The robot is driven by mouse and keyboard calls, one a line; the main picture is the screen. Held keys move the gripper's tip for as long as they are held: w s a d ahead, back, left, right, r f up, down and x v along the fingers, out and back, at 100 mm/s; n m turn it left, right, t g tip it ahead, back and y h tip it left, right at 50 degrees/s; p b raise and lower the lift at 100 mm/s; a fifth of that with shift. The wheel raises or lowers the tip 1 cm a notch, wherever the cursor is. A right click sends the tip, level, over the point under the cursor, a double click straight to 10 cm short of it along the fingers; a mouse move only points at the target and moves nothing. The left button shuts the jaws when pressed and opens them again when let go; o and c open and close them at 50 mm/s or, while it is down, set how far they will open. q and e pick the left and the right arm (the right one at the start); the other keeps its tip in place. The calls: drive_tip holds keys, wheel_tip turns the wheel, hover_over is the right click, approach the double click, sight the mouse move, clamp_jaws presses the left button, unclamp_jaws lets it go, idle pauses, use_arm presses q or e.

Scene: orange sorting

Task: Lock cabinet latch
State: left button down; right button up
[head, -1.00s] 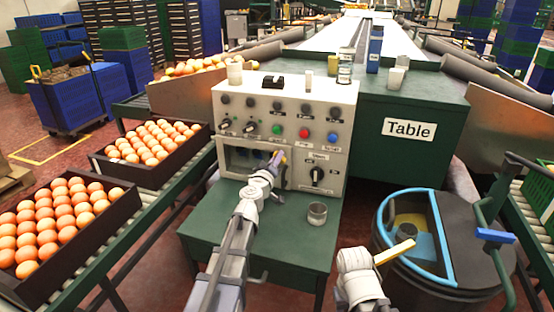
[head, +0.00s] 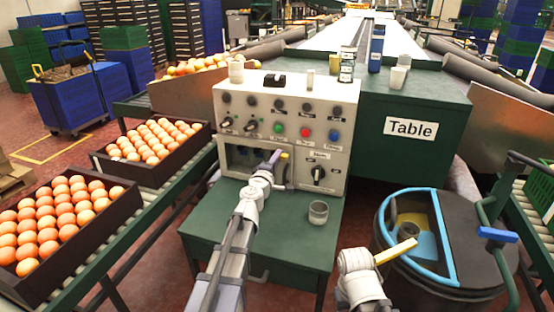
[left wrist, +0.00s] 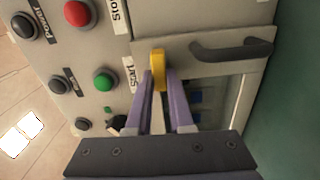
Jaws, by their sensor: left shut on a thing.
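The cabinet is a grey-white control box (head: 206,92) on a green stand. Its low window door (left wrist: 190,56) has a dark handle (left wrist: 232,48) and looks closed in the left wrist view. The small yellow latch (left wrist: 157,62) sits at the door's edge, beside a label. My left gripper (left wrist: 158,80) has its purple fingers shut on the latch, one on each side. In the head view the left gripper (head: 277,157) is at the door's upper right corner, and the latch is small there. My right gripper (head: 397,252), with yellow fingers, is low at the right, away from the cabinet; its opening cannot be made out.
A grey cup (head: 318,212) stands on the green stand (head: 225,240) right of my left arm. A dark round bin (head: 468,255) with a blue rim is near my right gripper. Orange trays (head: 115,215) lie on the left conveyor. Buttons and a knob surround the door.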

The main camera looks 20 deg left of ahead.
use_arm(q)
drive_tip(key=shift+n, duration=0.3)
drive_tip(key=c, duration=0.8)
unclamp_jaws()
drive_tip(key=s, duration=0.8)
drive_tip(key=shift+a, duration=0.15)
